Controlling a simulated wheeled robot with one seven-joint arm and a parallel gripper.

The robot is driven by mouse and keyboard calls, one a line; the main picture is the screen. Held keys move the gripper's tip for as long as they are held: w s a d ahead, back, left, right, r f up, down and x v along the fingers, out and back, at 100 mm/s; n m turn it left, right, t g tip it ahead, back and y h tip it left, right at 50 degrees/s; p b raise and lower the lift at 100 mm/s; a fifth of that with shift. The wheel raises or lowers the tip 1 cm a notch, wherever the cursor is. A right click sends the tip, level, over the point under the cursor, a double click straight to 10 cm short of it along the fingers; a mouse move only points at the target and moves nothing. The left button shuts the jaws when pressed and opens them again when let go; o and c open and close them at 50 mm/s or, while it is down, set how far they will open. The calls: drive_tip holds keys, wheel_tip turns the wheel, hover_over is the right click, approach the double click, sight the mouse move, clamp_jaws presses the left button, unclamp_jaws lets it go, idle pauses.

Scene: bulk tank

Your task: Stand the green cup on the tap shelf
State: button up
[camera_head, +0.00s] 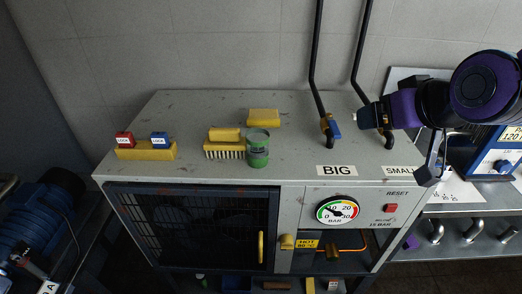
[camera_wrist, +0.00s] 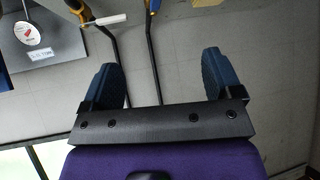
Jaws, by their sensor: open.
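The green cup (camera_head: 257,148), dark-banded, stands upright on top of the grey cabinet, at the right end of a yellow brush. It does not show in the wrist view. My gripper (camera_head: 366,116) is well to the right of the cup, above the cabinet's right part near the two pipe valves. In the wrist view my gripper (camera_wrist: 160,60) has its two blue fingers wide apart with nothing between them. A pale shelf (camera_head: 455,190) with curved metal spouts below it is at the right; I cannot tell whether this is the tap shelf.
A yellow bar (camera_head: 146,151) carries red and blue blocks. Two black pipes (camera_head: 316,60) come down to valves marked BIG and SMALL. The cabinet top's front middle is clear.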

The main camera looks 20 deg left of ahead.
drive_tip(key=a+f+n+y, duration=0.2)
drive_tip(key=a+f, duration=0.2)
drive_tip(key=a, duration=0.4)
drive_tip(key=n+t+y, duration=0.1)
drive_tip(key=n+y, duration=0.1)
approach(264, 142)
drive_tip(key=x, duration=1.2)
drive_tip(key=shift+w+a, duration=0.3)
drive_tip(key=c, duration=1.1)
drive_tip(key=shift+o, duration=0.2)
